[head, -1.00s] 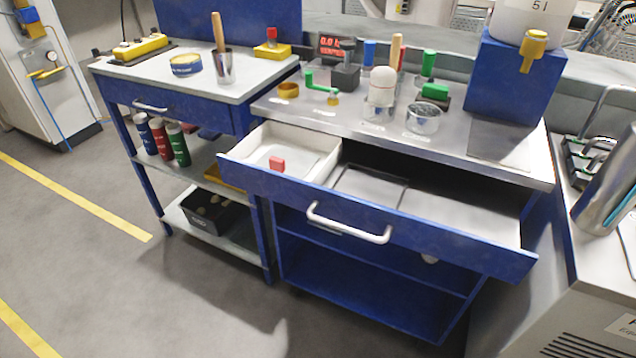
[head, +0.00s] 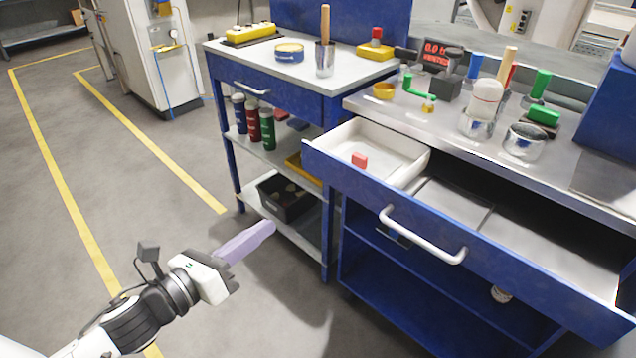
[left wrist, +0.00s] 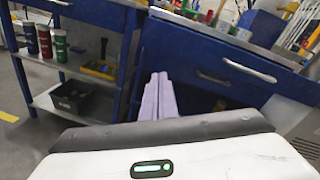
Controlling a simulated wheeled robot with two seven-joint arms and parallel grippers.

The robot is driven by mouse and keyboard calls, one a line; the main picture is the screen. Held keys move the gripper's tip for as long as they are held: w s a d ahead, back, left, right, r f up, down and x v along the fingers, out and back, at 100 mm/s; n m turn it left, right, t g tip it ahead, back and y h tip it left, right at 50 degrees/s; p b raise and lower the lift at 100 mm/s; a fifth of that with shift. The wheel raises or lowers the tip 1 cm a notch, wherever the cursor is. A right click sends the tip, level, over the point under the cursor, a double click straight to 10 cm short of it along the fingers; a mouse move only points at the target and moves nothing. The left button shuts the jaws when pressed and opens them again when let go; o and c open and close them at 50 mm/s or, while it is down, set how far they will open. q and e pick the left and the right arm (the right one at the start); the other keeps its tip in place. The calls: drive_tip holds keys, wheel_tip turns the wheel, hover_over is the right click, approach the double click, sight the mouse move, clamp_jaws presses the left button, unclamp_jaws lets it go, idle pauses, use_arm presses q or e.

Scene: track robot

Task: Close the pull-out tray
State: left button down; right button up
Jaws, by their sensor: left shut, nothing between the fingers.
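The pull-out tray (head: 520,262) is a wide blue-fronted drawer with a pale handle (head: 425,238). It stands pulled out from under the metal worktop in the head view. Inside it are a white bin (head: 395,160) with a red block (head: 360,160) and flat grey sheets. Its front and handle also show in the left wrist view (left wrist: 238,72). My left gripper (head: 268,228) has its lilac fingers together and empty. It is to the left of the tray front, apart from it, over the floor. The same fingers show in the left wrist view (left wrist: 160,82). My right gripper is not in view.
A blue side bench (head: 300,70) with bottles and a black bin (head: 285,200) on its shelves adjoins on the left. Jars and tools stand on the worktop (head: 470,125) above the tray. The grey floor (head: 150,200) at left is clear.

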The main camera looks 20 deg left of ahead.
use_arm(q)
wheel_tip(320, 180, up, 3)
drive_tip(key=m+h, duration=0.1)
drive_tip(key=m, duration=0.5)
approach(329, 171)
drive_tip(key=shift+h, duration=0.4)
drive_tip(key=x, duration=0.5)
drive_tip(key=shift+w+a+f, duration=0.1)
drive_tip(key=shift+a+f, duration=0.05)
drive_tip(key=shift+w+d, duration=0.25)
drive_tip(key=shift+w, duration=0.35)
drive_tip(key=shift+w, duration=0.1)
